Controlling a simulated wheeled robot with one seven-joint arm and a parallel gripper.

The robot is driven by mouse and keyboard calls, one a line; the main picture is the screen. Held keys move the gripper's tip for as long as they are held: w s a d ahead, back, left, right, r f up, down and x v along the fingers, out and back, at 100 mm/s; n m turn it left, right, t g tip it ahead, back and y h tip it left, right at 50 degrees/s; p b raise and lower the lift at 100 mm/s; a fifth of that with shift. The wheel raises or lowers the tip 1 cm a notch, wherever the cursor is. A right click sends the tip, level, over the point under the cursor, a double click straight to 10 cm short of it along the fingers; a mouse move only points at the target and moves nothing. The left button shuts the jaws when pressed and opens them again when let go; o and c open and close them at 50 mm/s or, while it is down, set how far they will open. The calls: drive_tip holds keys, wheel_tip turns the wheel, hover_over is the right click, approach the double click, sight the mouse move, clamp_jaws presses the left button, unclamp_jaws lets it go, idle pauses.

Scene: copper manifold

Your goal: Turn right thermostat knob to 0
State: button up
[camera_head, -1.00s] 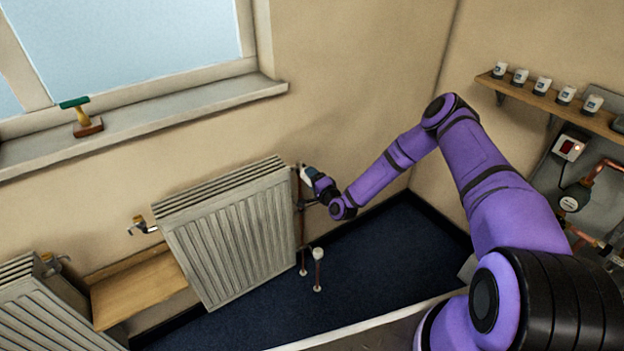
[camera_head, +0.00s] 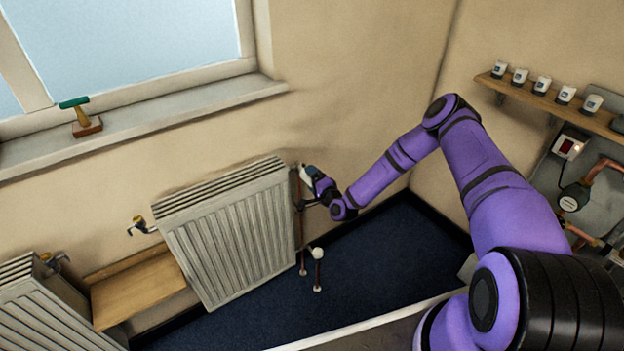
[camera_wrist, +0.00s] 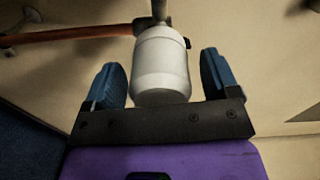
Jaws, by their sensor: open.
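The white thermostat knob (camera_wrist: 161,68) shows large in the wrist view, between the two blue fingers of my gripper (camera_wrist: 162,82). A gap shows on both sides of the knob, so the fingers are around it and look apart from it. In the head view my gripper (camera_head: 309,174) is at the upper right corner of the right radiator (camera_head: 236,236), and it mostly covers the knob there. I cannot read any marks on the knob.
A copper pipe (camera_wrist: 80,34) runs beside the knob's stem. Another white knob (camera_head: 317,253) stands on a pipe near the floor. A wooden shelf (camera_head: 140,290) is left of the radiator. A windowsill (camera_head: 190,112) runs above. Dark blue floor lies open to the right.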

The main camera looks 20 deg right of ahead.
drive_tip(key=v, duration=1)
drive_tip(key=shift+s, duration=0.2)
drive_tip(key=w+d+r+n+g, duration=0.1)
drive_tip(key=w+r+n+g, duration=0.15)
drive_tip(key=r+n, duration=0.4)
drive_tip(key=w+d+r+n+g, duration=0.1)
drive_tip(key=w+r+n+g, duration=0.2)
drive_tip(key=r, duration=0.7)
drive_tip(key=s+d+r+n+g+h, duration=0.15)
drive_tip(key=s+r, duration=0.25)
drive_tip(key=r, duration=0.5)
drive_tip(key=s+d+r+n+g+h, duration=0.1)
drive_tip(key=s+r+g+h, duration=0.2)
drive_tip(key=r, duration=0.6)
drive_tip(key=s+r+h, duration=0.2)
drive_tip(key=s+r, duration=1.3)
drive_tip(key=s, duration=0.2)
drive_tip(key=s+r+g, duration=0.1)
drive_tip(key=s+r, duration=0.1)
drive_tip(key=s, duration=0.8)
drive_tip(key=s+r+g, duration=0.1)
drive_tip(key=s+r, duration=0.1)
drive_tip(key=s, duration=0.8)
drive_tip(key=shift+a+r+n+y, duration=0.35)
drive_tip(key=shift+a+n+y, duration=0.05)
drive_tip(key=shift+a+y, duration=0.1)
